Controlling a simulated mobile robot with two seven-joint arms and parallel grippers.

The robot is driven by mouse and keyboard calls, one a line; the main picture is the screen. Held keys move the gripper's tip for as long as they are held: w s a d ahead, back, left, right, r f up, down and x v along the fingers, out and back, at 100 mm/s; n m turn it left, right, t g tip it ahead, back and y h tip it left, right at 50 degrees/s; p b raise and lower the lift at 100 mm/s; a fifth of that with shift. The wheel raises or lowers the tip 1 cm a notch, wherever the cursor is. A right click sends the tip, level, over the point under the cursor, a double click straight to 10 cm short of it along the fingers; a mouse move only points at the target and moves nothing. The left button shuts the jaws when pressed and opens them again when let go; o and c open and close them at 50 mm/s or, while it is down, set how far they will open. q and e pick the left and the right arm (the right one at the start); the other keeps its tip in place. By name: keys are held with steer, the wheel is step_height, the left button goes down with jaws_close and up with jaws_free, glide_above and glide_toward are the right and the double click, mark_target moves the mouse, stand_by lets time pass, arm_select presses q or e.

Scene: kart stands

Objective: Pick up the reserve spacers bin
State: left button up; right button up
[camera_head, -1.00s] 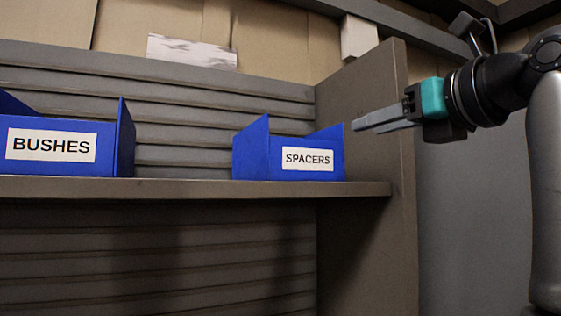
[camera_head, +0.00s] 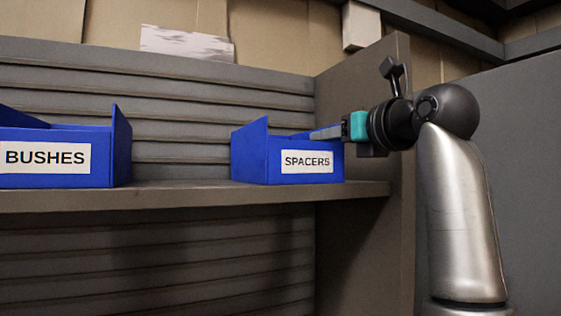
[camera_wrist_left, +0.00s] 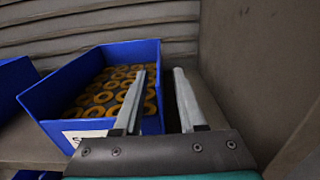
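The blue bin labelled SPACERS (camera_head: 255,160) stands upright on the shelf near its right end. It also shows in the left wrist view (camera_wrist_left: 70,90), holding many orange-brown rings. My left gripper (camera_head: 316,134) is at the bin's right wall. In the left wrist view, the left gripper (camera_wrist_left: 158,75) is open, with one finger over the rings inside the bin and the other outside. The right wall's rim lies between the fingers, and neither clearly presses on it. My right gripper is not in view.
A blue bin labelled BUSHES (camera_head: 105,170) stands to the left on the same shelf (camera_head: 190,195), with a clear gap between the bins. An upright side panel (camera_head: 364,95) closes the shelf's right end, close to my left gripper. A slatted back wall (camera_head: 190,105) stands behind.

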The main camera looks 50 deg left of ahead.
arm_select(q)
jaws_close()
stand_by(1.3)
steer(key=shift+r, duration=0.1)
